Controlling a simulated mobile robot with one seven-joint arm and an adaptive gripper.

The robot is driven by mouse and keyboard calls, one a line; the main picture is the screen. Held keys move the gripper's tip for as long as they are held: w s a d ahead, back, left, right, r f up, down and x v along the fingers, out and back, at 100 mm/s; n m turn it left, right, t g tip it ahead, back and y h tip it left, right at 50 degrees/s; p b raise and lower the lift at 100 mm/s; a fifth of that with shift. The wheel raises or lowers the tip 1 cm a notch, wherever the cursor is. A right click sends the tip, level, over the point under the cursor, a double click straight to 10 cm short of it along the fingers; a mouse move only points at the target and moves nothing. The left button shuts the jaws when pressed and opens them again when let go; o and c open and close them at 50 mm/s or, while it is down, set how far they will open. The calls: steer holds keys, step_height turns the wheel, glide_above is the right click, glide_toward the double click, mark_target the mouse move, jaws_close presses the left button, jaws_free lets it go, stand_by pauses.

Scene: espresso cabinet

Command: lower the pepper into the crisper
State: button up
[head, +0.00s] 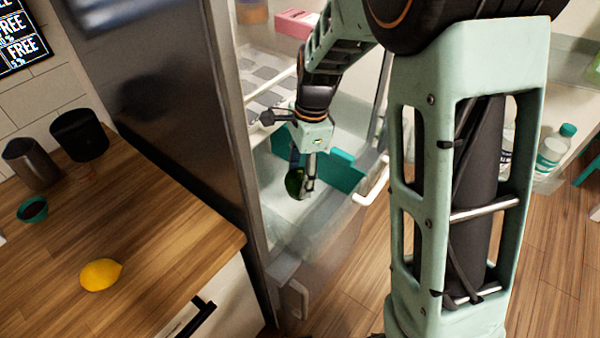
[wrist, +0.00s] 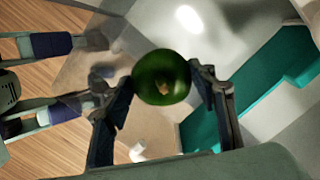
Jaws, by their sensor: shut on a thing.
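The green pepper (wrist: 162,77) is between the two fingers of my gripper (wrist: 166,84), which is shut on it. In the head view the pepper (head: 294,184) shows as a dark green shape at the end of my gripper (head: 305,185), partly hidden by it. The crisper (head: 325,228) is a see-through drawer pulled out of the open fridge. My gripper points down over the drawer's opening, and the pepper appears over or inside it. I cannot tell its height above the drawer floor.
A teal panel (head: 342,172) stands inside the crisper, right of the pepper. A white handle (head: 373,186) is on the right. The fridge side (head: 165,100) is at left, beside a wooden counter with a lemon (head: 101,275). A bottle (head: 553,150) stands at right.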

steer(key=shift+f+b, duration=1.5)
steer(key=shift+f, duration=1.15)
steer(key=shift+f+b, duration=1.55)
steer(key=shift+f, duration=0.95)
steer(key=o, duration=1.2)
steer(key=shift+o, duration=0.2)
steer(key=r, duration=0.4)
steer(key=d+r, duration=0.1)
steer(key=r, duration=0.7)
steer(key=shift+w+d, duration=0.2)
